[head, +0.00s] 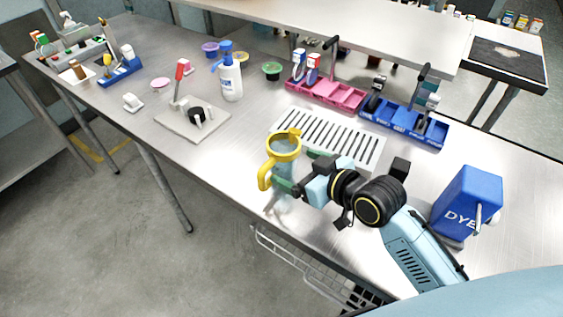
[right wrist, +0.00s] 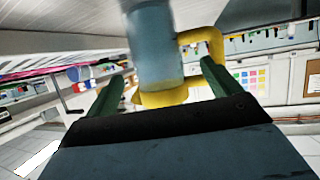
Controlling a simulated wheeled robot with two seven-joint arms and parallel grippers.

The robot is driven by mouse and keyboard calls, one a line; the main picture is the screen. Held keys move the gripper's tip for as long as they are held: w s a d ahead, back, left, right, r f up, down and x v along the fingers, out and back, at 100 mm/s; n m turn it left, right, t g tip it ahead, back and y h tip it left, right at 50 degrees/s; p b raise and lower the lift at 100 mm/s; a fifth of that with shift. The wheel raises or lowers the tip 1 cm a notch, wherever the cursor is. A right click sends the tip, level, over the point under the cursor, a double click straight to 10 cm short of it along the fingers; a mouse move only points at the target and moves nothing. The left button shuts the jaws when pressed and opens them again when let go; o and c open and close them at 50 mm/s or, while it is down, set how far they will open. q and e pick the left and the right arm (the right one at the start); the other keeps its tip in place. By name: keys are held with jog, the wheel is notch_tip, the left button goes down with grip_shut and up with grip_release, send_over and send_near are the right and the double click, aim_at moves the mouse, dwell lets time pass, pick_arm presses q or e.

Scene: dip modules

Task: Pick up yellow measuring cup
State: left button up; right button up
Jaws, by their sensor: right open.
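The yellow measuring cup (head: 284,146) has a yellow rim and handle and a clear bluish body. It stands near the front edge of the metal table in the head view. In the right wrist view the cup (right wrist: 155,50) shows with its yellow rim toward the bottom of the picture and its handle to the right. My right gripper (head: 295,170) is open at the cup, its green fingers on either side of the body. In the right wrist view the fingers (right wrist: 162,75) flank the cup; contact cannot be told. My left gripper is not in view.
A white slotted rack (head: 340,140) lies just behind the cup. A blue dye container (head: 467,200) stands at the right. Pink (head: 325,94) and blue (head: 402,125) bins line the back. A white bottle (head: 230,82) and a lever plate (head: 192,127) stand left, with bare table between.

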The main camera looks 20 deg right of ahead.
jog(key=shift+w+a+f, duration=0.2)
jog(key=shift+w+a, duration=0.05)
jog(key=shift+w, duration=0.2)
jog(key=x, duration=0.4)
jog(key=shift+w+f, duration=0.25)
jog(key=shift+w, duration=0.15)
jog(key=shift+c, duration=0.7)
jog(key=c, duration=0.9)
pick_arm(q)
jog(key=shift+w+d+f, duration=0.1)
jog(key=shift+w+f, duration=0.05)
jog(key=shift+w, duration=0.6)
pick_arm(e)
jog(key=shift+c, duration=0.4)
jog(key=shift+r, duration=0.1)
